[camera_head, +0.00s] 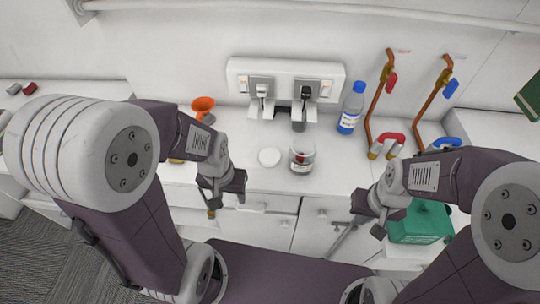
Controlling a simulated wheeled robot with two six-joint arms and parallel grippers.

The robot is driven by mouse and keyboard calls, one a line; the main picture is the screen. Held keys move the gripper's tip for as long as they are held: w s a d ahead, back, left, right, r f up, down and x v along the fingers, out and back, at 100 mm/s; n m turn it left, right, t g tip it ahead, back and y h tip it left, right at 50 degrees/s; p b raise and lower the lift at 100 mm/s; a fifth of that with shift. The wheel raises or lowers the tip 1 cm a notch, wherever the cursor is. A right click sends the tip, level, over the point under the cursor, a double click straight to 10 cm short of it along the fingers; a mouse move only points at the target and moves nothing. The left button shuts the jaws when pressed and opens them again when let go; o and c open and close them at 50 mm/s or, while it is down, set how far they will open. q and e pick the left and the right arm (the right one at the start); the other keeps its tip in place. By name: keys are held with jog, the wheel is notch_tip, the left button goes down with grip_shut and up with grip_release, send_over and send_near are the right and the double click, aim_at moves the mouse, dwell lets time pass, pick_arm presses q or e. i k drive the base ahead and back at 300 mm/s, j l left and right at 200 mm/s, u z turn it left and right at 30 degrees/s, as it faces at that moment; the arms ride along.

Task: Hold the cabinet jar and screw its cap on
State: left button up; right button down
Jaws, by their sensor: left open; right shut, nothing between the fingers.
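My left gripper (226,193) is open and empty in front of the cabinet edge, left of and nearer than the cap. My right gripper (368,216) is shut and empty, in front of the cabinet, right of and nearer than the jar.
Behind the jar is a wall socket panel (285,68) with plugs. A blue-capped bottle (351,108) stands behind right, beside copper pipes (376,97). An orange funnel (203,104) is at left. A green container (421,222) sits lower right. Cabinet doors (319,226) are below.

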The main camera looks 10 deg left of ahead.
aim_at(303, 150)
jog(key=i+j+z, duration=0.1)
jog(key=z, duration=0.35)
jog(key=i+j+z, duration=0.1)
jog(key=j+z, duration=0.3)
jog(key=l, duration=0.1)
